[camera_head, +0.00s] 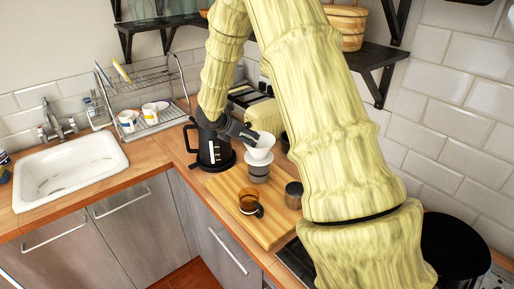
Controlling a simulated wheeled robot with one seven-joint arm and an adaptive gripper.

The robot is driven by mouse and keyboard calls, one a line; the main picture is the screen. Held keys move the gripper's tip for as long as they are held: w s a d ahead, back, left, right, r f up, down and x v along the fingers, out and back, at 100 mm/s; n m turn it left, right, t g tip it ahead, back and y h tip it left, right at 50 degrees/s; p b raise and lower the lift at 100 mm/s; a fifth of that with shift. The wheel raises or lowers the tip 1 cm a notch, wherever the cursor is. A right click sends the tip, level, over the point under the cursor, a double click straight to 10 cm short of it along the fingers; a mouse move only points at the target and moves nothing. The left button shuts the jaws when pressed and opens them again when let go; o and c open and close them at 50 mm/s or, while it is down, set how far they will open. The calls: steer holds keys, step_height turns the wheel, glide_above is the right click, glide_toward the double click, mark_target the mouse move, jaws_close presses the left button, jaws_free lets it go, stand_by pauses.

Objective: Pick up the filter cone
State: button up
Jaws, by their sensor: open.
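The white filter cone (260,146) sits on top of a grey cylindrical vessel (258,172) on a wooden board. My gripper (246,137) is at the left side of the cone, close to its rim. Its jaws are open. I cannot tell from this view whether a finger touches the cone or reaches inside its rim. My arm comes down from above and covers part of the area to the right and behind.
A black kettle-like pot (214,148) stands just left of the cone. An amber glass cup (249,201) and a metal canister (294,194) stand on the wooden board (268,230). A sink (68,170) and a dish rack (150,100) are at the left.

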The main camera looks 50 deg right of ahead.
steer(key=shift+d+f, duration=0.1)
steer(key=shift+c, duration=0.5)
steer(key=c, duration=1.3)
steer(key=shift+o, duration=0.2)
steer(key=shift+r+b, duration=0.8)
steer(key=shift+r, duration=0.05)
steer(key=c, duration=0.8)
steer(key=shift+r+b, duration=0.55)
steer(key=shift+r, duration=0.25)
steer(key=s+a+r+b, duration=0.1)
steer(key=s+a+b, duration=0.5)
steer(key=s+a, duration=0.3)
steer(key=a, duration=0.3)
steer(key=shift+s+a+r, duration=0.35)
steer(key=shift+s+a, duration=0.05)
